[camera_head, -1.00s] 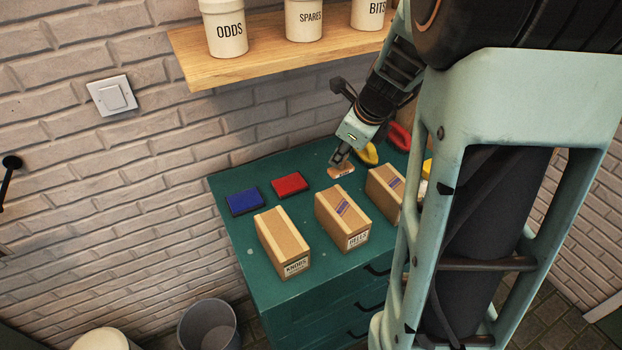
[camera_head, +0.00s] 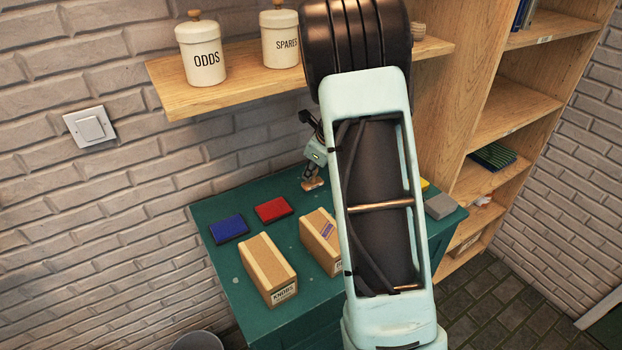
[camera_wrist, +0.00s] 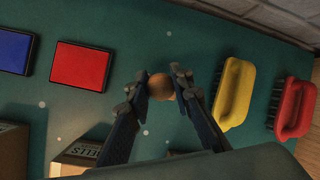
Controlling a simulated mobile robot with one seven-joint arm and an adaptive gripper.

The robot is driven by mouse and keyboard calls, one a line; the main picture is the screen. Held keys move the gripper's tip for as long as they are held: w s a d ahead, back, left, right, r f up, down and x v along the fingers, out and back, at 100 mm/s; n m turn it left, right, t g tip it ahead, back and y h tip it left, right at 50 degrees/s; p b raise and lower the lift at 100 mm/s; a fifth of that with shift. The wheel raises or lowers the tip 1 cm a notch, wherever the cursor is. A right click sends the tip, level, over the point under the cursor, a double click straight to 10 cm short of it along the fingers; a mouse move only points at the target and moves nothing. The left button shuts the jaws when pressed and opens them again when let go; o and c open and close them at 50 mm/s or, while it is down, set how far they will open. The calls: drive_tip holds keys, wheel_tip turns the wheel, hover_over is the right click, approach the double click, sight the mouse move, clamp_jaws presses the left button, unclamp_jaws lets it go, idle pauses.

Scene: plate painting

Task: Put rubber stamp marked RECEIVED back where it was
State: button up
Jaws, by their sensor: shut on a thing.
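My gripper (camera_head: 309,180) is shut on a wooden stamp (camera_head: 314,184) over the back of the green cabinet top (camera_head: 237,267), right of the red pad. In the wrist view the stamp's round brown knob (camera_wrist: 160,87) sits between my two fingertips (camera_wrist: 159,84). No RECEIVED marking can be read, and the stamp's underside is hidden. A blue pad (camera_head: 228,228) and a red pad (camera_head: 272,209) lie side by side to the left; the red pad also shows in the wrist view (camera_wrist: 80,66).
A yellow-handled brush (camera_wrist: 233,94) and a red-handled brush (camera_wrist: 292,108) lie right of my gripper. Cardboard boxes (camera_head: 267,268) stand along the front; my arm hides part of that row. A grey block (camera_head: 439,206) is at the right. A shelf (camera_head: 210,98) with canisters hangs above.

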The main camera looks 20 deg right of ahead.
drive_tip(key=shift+x, duration=0.85)
drive_tip(key=shift+w+d+f, duration=0.1)
drive_tip(key=shift+f, duration=1.2)
drive_tip(key=shift+f, duration=0.1)
drive_tip(key=o, duration=0.9)
drive_tip(key=shift+r, duration=0.45)
drive_tip(key=v, duration=1.1)
drive_tip(key=shift+p, duration=0.35)
